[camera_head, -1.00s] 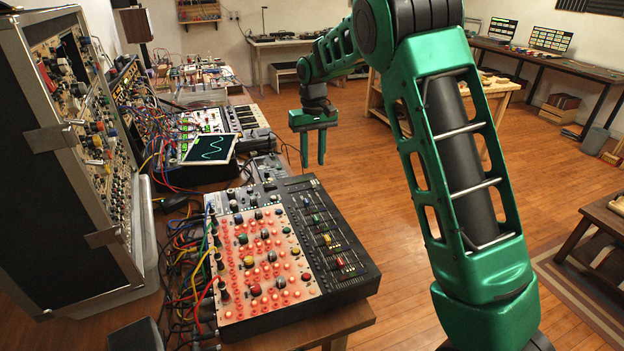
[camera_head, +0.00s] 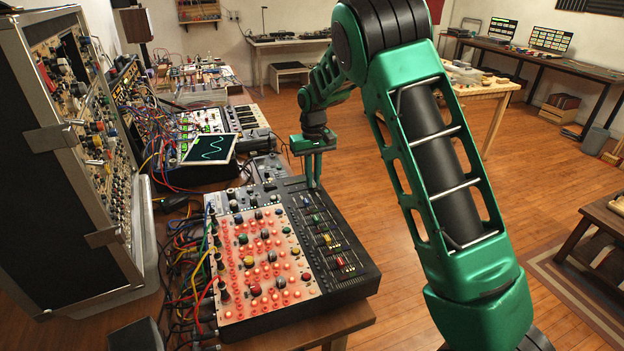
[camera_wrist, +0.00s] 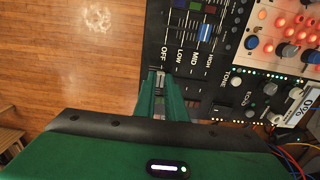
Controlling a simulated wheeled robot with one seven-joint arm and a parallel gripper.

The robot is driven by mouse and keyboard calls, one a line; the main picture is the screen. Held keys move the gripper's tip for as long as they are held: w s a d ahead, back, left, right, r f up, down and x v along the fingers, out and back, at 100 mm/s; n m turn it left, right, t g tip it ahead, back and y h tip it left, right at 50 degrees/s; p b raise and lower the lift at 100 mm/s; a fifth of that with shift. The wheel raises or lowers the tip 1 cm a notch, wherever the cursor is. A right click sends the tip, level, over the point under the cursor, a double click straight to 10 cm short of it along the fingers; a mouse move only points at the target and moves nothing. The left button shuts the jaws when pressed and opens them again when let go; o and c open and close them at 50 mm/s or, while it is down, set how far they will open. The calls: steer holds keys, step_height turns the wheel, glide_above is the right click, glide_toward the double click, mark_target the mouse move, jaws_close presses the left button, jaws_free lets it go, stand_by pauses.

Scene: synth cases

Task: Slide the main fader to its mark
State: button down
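The mixer (camera_head: 345,285) lies on the bench, with a dark fader section on its right side. In the wrist view, a row of marks reading OFF, LOW, MID and HIGH (camera_wrist: 187,58) runs along the dark panel. A small light grey cap (camera_wrist: 160,77), probably the main fader, sits by OFF, at the fingertips. My gripper (camera_head: 313,184) points down at the mixer's far right edge; it also shows in the wrist view (camera_wrist: 161,82). The fingers stand a little apart, with the cap seen between them. Whether they press on it is unclear. The mark to reach cannot be made out.
Coloured fader caps, one of them blue (camera_wrist: 205,32), stand close to the marks. Knobs and patch cables (camera_head: 190,260) crowd the mixer's left side. A tilted screen (camera_head: 209,149) stands behind it. The floor right of the bench is open.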

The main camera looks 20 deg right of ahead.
mark_target(305, 189)
steer(key=shift+a, duration=1.3)
steer(key=c, duration=1.8)
jaws_free()
steer(key=shift+r, duration=0.15)
step_height(305, 189, up, 10)
steer(key=shift+r, duration=0.25)
